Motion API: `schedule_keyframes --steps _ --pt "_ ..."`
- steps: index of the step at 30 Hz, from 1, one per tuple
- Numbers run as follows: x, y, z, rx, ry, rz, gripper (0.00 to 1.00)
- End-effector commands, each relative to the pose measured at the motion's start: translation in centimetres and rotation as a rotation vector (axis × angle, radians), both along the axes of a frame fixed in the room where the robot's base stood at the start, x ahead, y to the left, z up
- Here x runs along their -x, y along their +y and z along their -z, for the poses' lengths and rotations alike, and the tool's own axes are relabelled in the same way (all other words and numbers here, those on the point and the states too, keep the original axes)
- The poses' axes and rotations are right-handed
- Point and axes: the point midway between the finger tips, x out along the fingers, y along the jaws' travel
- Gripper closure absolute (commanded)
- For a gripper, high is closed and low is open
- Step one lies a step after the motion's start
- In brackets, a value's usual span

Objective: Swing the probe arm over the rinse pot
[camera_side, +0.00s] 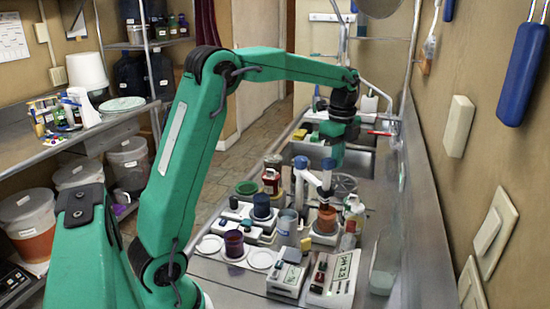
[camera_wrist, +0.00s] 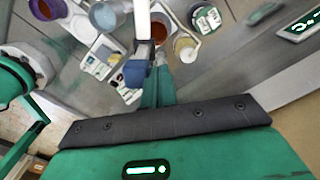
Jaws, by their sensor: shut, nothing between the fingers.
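The probe arm (camera_side: 312,179) is white with blue end pieces and stands among the pots in the side view. Its blue lower end is above an orange-brown pot (camera_side: 326,219). In the wrist view, its white bar (camera_wrist: 142,25) runs down to a blue end (camera_wrist: 137,73). The pale grey-blue pot (camera_side: 287,223), which looks like the rinse pot, stands to the left; it also shows in the wrist view (camera_wrist: 103,15). My gripper (camera_side: 337,164) is shut and empty, pointing down close beside the probe arm's blue end. I cannot tell whether they touch.
A purple pot (camera_side: 233,243) and a dark blue pot (camera_side: 262,206) stand to the left. Two white meter boxes (camera_side: 334,278) are at the front. Bottles stand behind, near a sink. The wall (camera_side: 440,200) bounds the bench on the right.

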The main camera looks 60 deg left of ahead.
Motion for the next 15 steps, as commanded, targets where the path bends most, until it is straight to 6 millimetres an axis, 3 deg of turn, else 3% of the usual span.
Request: schedule_keyframes --steps 15 --pt "2.5 -0.2 0.0 0.0 0.0 -0.001 1.0"
